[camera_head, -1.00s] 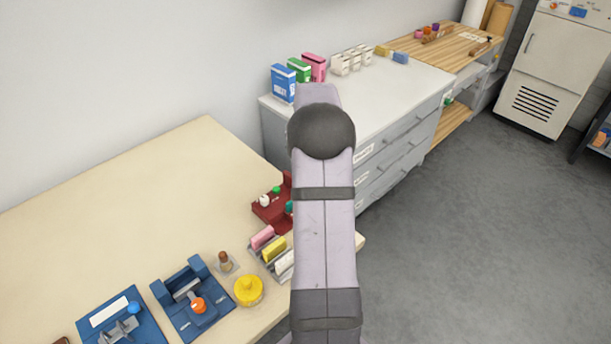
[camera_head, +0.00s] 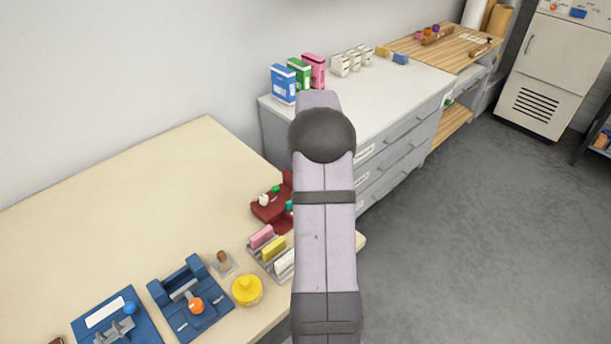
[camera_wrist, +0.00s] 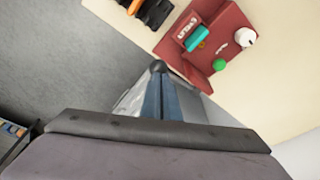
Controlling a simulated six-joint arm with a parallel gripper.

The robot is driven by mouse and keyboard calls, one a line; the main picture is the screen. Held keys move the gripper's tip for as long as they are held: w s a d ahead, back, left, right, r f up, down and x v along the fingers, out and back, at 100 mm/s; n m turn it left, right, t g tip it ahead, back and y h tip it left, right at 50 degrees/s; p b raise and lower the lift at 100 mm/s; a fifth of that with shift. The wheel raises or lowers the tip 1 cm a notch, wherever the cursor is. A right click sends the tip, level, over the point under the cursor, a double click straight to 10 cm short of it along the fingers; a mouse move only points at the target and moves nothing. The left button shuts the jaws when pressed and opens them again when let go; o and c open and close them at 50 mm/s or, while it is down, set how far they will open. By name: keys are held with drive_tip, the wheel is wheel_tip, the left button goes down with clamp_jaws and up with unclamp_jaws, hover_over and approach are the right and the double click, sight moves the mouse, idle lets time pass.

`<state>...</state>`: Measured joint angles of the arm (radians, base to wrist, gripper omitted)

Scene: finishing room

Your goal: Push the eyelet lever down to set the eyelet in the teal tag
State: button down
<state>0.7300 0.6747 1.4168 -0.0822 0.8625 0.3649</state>
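A red eyelet press (camera_head: 268,211) stands near the table's far right corner, partly hidden by my arm in the head view. In the wrist view the red press (camera_wrist: 230,26) shows at the upper right, with a white round knob (camera_wrist: 245,37) and a green knob (camera_wrist: 219,65). The teal tag (camera_wrist: 197,39) lies on the press, and a bit of it (camera_head: 289,206) shows beside my arm. I cannot tell which knob belongs to the lever. My gripper (camera_wrist: 157,69) appears shut and empty, below left of the press in the wrist view and apart from it. The head view hides it.
A rack with pink, yellow and white blocks (camera_head: 273,247), a yellow round container (camera_head: 247,290) and a blue press with an orange knob (camera_head: 183,319) stand near the front edge. A grey drawer cabinet (camera_head: 400,152) adjoins the table. The table's left is clear.

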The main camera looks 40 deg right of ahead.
drive_tip(key=shift+f+b, duration=0.3)
drive_tip(key=shift+f, duration=0.55)
drive_tip(key=shift+b+x, duration=0.8)
drive_tip(key=shift+x, duration=0.35)
drive_tip(key=shift+s+a, duration=0.15)
drive_tip(key=shift+a, duration=0.05)
drive_tip(key=shift+s+f, duration=0.1)
drive_tip(key=shift+f, duration=0.05)
drive_tip(key=shift+w+r+p, duration=0.15)
drive_tip(key=shift+r+p, duration=1.15)
drive_tip(key=shift+r, duration=0.3)
drive_tip(key=shift+w+r+p, duration=0.15)
drive_tip(key=shift+r+p, duration=1.15)
drive_tip(key=shift+r, duration=0.25)
drive_tip(key=shift+w+r+p, duration=0.15)
drive_tip(key=shift+r+p, duration=1.15)
drive_tip(key=shift+r, duration=0.3)
drive_tip(key=shift+r, duration=0.1)
